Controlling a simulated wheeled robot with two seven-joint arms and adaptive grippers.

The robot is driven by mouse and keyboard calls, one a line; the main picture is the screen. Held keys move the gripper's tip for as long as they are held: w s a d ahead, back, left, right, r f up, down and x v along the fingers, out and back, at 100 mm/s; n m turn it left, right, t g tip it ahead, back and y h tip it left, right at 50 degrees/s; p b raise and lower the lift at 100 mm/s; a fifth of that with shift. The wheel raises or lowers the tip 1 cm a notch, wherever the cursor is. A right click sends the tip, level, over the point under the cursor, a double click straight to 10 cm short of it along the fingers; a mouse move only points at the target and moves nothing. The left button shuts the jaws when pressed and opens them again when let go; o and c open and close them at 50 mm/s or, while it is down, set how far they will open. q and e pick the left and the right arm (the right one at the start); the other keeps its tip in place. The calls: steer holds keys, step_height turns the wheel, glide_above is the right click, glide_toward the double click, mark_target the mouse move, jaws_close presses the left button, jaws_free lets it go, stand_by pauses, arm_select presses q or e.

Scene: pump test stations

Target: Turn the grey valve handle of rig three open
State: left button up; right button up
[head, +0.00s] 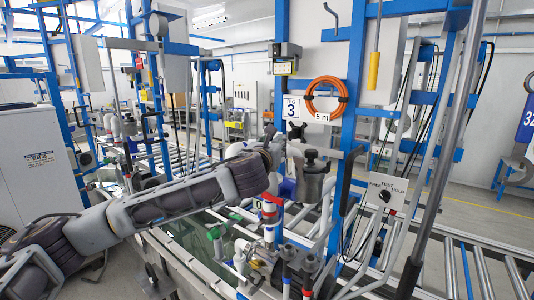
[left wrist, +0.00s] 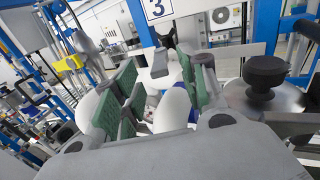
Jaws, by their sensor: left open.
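My left gripper (head: 278,145) reaches in from the left at rig three, below its number sign (head: 291,107). In the left wrist view its green-padded fingers (left wrist: 165,82) stand apart, with white piping visible between and beyond them. A dark handle-like part (left wrist: 159,64) shows between the fingertips, just under the sign; I cannot tell whether it is the grey valve handle or how it is turned. In the head view a black star-shaped knob (head: 297,130) shows below the sign. My arm hides part of the piping. My right gripper is not in view.
A silver vessel with a dark cap (head: 313,182) stands close right of my left gripper, also in the left wrist view (left wrist: 264,92). A coiled orange hose (head: 325,97) hangs above. Blue posts and a test switch box (head: 386,194) stand right. Red and green valve handles sit lower.

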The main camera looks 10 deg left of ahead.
arm_select(q)
steer(key=s, duration=0.7)
steer(key=shift+s+a, duration=0.15)
steer(key=shift+a, duration=0.15)
